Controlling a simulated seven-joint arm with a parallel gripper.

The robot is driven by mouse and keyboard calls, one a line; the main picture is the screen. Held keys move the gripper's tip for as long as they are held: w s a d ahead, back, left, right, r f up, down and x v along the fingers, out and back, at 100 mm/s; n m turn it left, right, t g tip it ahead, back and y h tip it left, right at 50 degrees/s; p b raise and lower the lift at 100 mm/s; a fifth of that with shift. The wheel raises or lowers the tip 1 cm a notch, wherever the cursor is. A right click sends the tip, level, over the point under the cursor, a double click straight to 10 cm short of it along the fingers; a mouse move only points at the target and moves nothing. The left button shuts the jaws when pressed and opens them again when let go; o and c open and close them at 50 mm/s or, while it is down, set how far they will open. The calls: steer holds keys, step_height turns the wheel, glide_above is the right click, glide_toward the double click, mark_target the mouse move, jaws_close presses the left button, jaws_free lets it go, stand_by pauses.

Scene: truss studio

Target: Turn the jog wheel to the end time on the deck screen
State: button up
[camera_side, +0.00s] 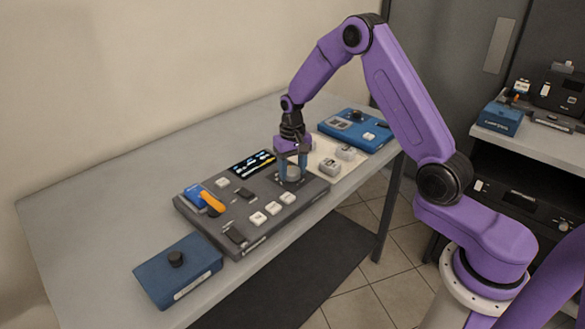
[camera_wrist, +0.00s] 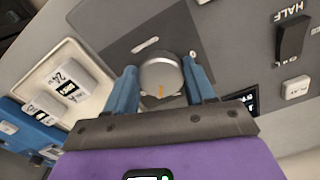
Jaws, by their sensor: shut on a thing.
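The grey deck (camera_side: 247,213) lies on the table, with a dark screen (camera_side: 252,163) along its back edge showing text too small to read. The screen is mostly hidden in the wrist view, where only an edge (camera_wrist: 249,100) shows past my gripper. The jog wheel (camera_wrist: 161,75) is a round grey knob with an orange mark at its lower edge, set on a dark plate. My gripper (camera_side: 292,172) points down over the wheel at the deck's right end. Its two blue fingers stand on either side of the wheel in the wrist view (camera_wrist: 160,84), shut on it.
A white tray (camera_side: 325,147) with grey blocks (camera_side: 330,166) stands right of the deck, and a blue unit (camera_side: 354,130) is beyond it.

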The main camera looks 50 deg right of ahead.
mark_target(292, 171)
steer(key=shift+w+r, duration=0.1)
steer(key=o, duration=1)
steer(key=shift+o, duration=0.2)
step_height(292, 171, up, 17)
steer(key=shift+r, duration=0.2)
steer(key=shift+a, duration=0.1)
